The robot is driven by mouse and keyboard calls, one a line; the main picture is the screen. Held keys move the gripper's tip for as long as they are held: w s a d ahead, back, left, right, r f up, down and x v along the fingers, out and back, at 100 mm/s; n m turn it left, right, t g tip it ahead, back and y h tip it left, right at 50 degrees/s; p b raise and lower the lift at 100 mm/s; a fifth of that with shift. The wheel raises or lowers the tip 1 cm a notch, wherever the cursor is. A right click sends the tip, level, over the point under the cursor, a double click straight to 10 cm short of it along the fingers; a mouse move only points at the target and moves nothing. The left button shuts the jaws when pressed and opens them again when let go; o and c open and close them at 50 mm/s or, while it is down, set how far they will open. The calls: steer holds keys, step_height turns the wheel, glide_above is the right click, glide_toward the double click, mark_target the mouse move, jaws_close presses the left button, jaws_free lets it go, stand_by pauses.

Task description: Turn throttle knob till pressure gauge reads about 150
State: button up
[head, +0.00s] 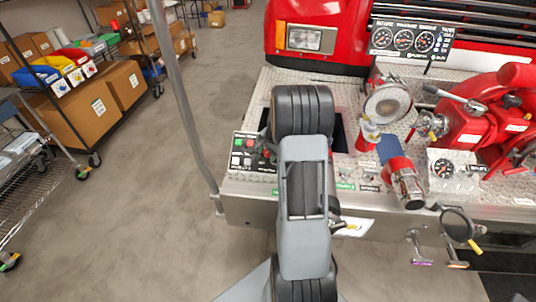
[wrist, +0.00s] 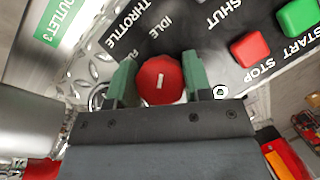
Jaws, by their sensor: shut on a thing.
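The throttle knob (wrist: 160,80) is red and round with a short white mark, seen in the wrist view beside the "THROTTLE" and "IDLE" lettering on the black panel. My gripper (wrist: 158,76) has one green finger on each side of the knob and is shut on it. The white mark stands nearly upright in the picture. In the head view my arm hides the gripper and the knob. Three round gauges sit on a dark gauge panel (head: 412,42) at the upper right. Their needles are too small to read.
The black control panel (head: 246,160) also carries a red STOP button (wrist: 250,49) and a green START button (wrist: 299,17). A smaller gauge (head: 443,168) sits at the right among valves and red fittings. A grey pole (head: 184,95) stands left of my arm. Open floor lies further left.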

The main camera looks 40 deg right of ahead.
steer(key=m+t+b, duration=0.1)
steer(key=m+b, duration=0.2)
steer(key=m+t+b, duration=0.2)
steer(key=m, duration=0.1)
steer(key=shift+f+m+b, duration=0.15)
steer(key=shift+m+b, duration=0.15)
steer(key=shift+b, duration=0.1)
steer(key=m+t+b, duration=0.1)
steer(key=m+b, duration=0.1)
steer(key=m, duration=0.1)
steer(key=m+t+h+b, duration=0.1)
steer(key=m+t+b, duration=0.1)
steer(key=m+b, duration=0.1)
steer(key=shift+w+b, duration=0.1)
steer(key=shift+b, duration=0.2)
steer(key=m+h+b, duration=0.1)
steer(key=m+b, duration=0.1)
steer(key=m, duration=0.1)
steer(key=m+t+h+b, duration=0.1)
steer(key=m+b, duration=0.1)
steer(key=m, duration=0.1)
steer(key=shift+m+h+b, duration=0.3)
steer(key=m+h+b, duration=0.2)
steer(key=m, duration=0.2)
steer(key=shift+m, duration=0.3)
steer(key=shift+d+r+m+h+b, duration=0.1)
steer(key=shift+r+m+h+b, duration=0.15)
steer(key=shift+m+h+b, duration=0.7)
steer(key=shift+m+p, duration=0.35)
steer(key=shift+m, duration=0.1)
